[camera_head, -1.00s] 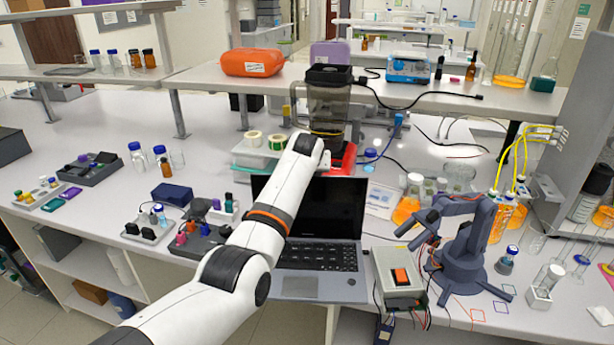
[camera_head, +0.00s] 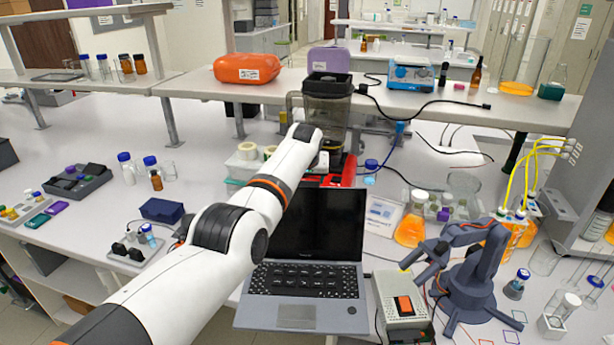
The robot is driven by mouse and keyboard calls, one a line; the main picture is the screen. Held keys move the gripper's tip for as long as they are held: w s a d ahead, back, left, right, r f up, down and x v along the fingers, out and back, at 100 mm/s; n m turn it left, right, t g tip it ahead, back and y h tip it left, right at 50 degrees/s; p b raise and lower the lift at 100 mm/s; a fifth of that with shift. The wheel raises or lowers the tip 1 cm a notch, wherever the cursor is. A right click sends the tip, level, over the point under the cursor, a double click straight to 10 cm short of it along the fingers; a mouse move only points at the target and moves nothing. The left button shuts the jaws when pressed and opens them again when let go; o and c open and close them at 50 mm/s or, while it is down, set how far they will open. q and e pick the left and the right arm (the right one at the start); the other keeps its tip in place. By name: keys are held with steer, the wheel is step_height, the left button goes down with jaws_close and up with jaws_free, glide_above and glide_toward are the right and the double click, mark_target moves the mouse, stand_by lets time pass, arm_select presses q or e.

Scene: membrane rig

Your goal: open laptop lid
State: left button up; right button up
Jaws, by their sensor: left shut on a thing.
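The laptop (camera_head: 300,312) stands at the front of the bench with its lid (camera_head: 338,222) raised and its dark screen facing me. My left gripper (camera_head: 321,163) is at the lid's top edge, below the end of the white arm. It is shut on the laptop lid, but its fingertips are mostly hidden by the wrist. My right gripper is not in view.
A grey box with an orange switch (camera_head: 404,305) and a small dark robot arm (camera_head: 472,268) stand close right of the laptop. An orange-filled flask (camera_head: 410,230) is behind them. A dark grinder-like container (camera_head: 326,105) on a red base (camera_head: 345,172) stands behind the lid.

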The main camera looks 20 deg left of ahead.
arm_select(q)
steer(key=shift+w+r, duration=0.15)
steer(key=shift+r, duration=0.35)
steer(key=o, duration=1.2)
steer(key=shift+o, duration=1)
steer(key=shift+s+f, duration=0.1)
steer(key=shift+s, duration=0.1)
steer(key=shift+f, duration=0.15)
steer(key=b+v, duration=0.3)
steer(key=v, duration=0.9)
